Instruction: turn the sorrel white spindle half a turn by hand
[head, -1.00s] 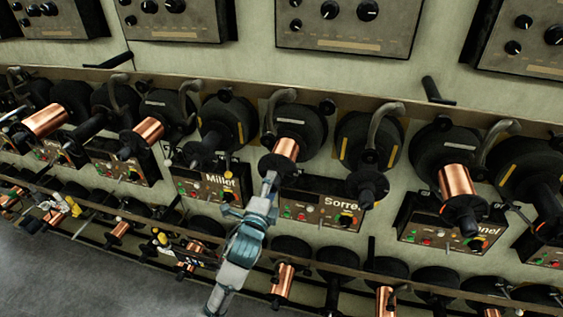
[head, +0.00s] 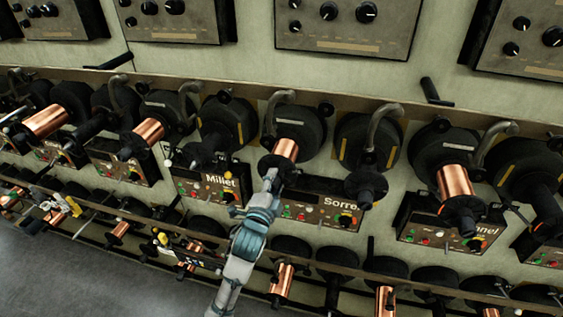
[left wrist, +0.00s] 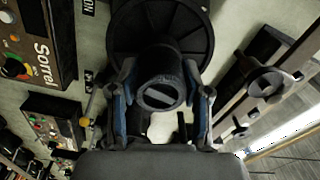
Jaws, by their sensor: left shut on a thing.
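The sorrel white spindle (head: 285,150) sticks out above the left part of the Sorrel panel (head: 320,204). It has a copper winding and a dark flange (head: 290,122) with a pale mark. My left gripper (head: 271,180) is at its outer end. In the left wrist view the spindle's dark round end (left wrist: 160,93), with a slotted face, sits between the two fingers of my left gripper (left wrist: 160,84), which is shut on it. The gripper hides part of the spindle's end in the head view. My right gripper is not in view.
A bare spindle (head: 366,185) with a yellow-marked flange stands just right, above the same panel. The Millet panel (head: 205,187) is to the left. Curved grey handles (head: 385,122) arch over the flanges. A lower rail (head: 330,268) with more spools runs below.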

